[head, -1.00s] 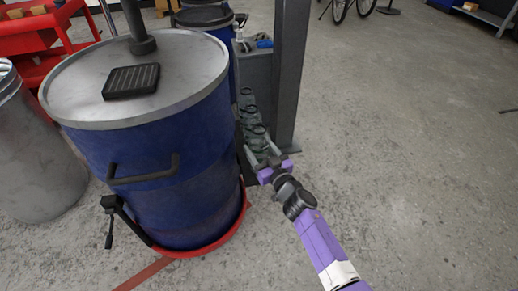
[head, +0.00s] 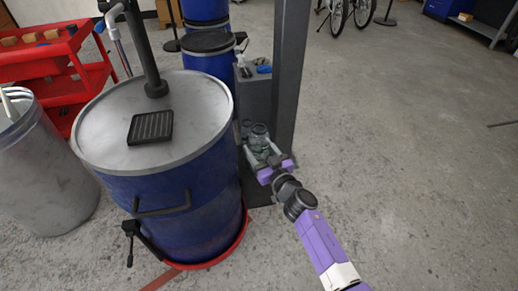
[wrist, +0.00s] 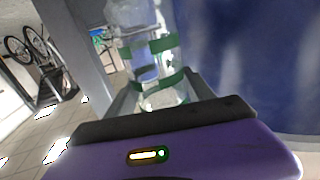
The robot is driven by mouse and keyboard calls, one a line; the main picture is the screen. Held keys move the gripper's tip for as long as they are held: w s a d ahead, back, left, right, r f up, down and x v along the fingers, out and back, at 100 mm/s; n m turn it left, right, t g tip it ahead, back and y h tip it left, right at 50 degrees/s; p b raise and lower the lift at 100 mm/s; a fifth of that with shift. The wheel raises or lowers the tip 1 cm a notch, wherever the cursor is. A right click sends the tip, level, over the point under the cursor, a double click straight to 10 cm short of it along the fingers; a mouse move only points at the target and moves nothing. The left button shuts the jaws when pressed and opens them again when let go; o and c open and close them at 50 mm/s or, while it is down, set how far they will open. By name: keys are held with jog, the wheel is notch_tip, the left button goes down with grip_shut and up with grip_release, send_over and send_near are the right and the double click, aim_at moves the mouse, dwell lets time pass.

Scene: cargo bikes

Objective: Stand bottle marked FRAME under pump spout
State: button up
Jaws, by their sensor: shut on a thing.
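My gripper (head: 263,157) is low, right of the blue drum and beside the dark post. It is shut on a clear bottle with green bands (wrist: 146,72), which fills the space between the fingers in the wrist view. In the head view the held bottle (head: 262,146) is small and partly hidden by the gripper. I cannot read any marking on it. The pump (head: 150,50) rises from the drum's grey lid. Its pale spout pipe (head: 116,32) bends down at the upper left, beyond the lid; its lower end is hard to make out.
The blue drum (head: 170,215) stands on a red ring base, with a black grate (head: 151,127) on its lid. The dark post (head: 289,85) is close to my gripper. A grey bin (head: 45,180) and red cart (head: 55,65) stand left. Floor at right is clear.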

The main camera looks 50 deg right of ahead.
aim_at(259, 141)
jog(key=shift+r+p, duration=1.25)
jog(key=shift+r, duration=0.55)
